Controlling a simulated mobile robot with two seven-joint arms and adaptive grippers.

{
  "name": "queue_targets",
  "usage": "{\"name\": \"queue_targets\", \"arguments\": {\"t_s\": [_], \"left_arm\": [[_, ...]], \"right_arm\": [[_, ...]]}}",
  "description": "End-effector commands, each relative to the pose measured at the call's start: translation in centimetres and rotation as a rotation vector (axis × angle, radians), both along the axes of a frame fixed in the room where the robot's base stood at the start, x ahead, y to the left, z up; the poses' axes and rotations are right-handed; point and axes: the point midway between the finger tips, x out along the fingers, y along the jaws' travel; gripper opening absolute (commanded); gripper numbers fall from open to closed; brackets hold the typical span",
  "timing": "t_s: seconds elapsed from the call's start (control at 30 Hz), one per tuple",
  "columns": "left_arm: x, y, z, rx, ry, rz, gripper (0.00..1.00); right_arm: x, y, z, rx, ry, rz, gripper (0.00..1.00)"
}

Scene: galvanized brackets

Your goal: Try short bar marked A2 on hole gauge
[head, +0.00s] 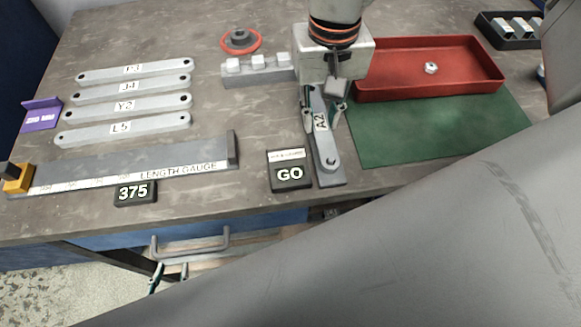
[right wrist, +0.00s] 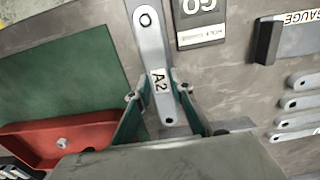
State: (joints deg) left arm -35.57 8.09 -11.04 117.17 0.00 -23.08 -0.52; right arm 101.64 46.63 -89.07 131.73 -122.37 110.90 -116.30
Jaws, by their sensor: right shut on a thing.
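The short bar marked A2 (head: 320,122) is a light grey link with a hole at each end. My right gripper (head: 324,108) is shut on its sides near the label; the right wrist view shows the bar (right wrist: 151,50) between the teal fingers (right wrist: 158,100). The bar's near end lies over the dark grey hole gauge (head: 331,181), with the end hole around or over a round pin; I cannot tell how fully it is seated. The gauge's display (head: 290,174) reads GO. My left gripper (head: 169,276) shows only teal fingertips, apart and empty, below the table's front edge.
A length gauge (head: 130,172) with a 375 display (head: 135,193) lies at left, with several labelled bars (head: 130,130) behind it. A red tray (head: 430,85) holding a nut and a green mat (head: 430,130) lie right. A drawer handle (head: 190,248) is below the table edge.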

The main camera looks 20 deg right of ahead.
Motion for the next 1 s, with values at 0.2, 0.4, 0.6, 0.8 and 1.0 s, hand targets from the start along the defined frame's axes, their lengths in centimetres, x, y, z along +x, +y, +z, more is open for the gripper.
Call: {"name": "queue_targets", "arguments": {"t_s": [0.2, 0.4, 0.6, 0.8, 1.0], "left_arm": [[0.0, 0.0, 0.0, 0.000, 0.000, 0.000, 0.34], [0.0, 0.0, 0.0, 0.000, 0.000, 0.000, 0.34], [0.0, 0.0, 0.0, 0.000, 0.000, 0.000, 0.34], [0.0, -0.1, 0.0, 0.000, 0.000, -0.002, 0.34], [0.0, 0.0, 0.0, 0.000, -0.001, -0.002, 0.34]], "right_arm": [[0.0, 0.0, 0.0, 0.001, -0.001, 0.000, 0.00], [0.0, 0.0, 0.0, 0.000, -0.001, 0.000, 0.41], [0.0, 0.0, 0.0, 0.000, 0.000, 0.000, 0.41], [0.1, 0.0, 0.5, 0.001, -0.001, 0.000, 0.41], [0.1, 0.0, 3.6, 0.000, -0.006, 0.000, 0.41]]}}
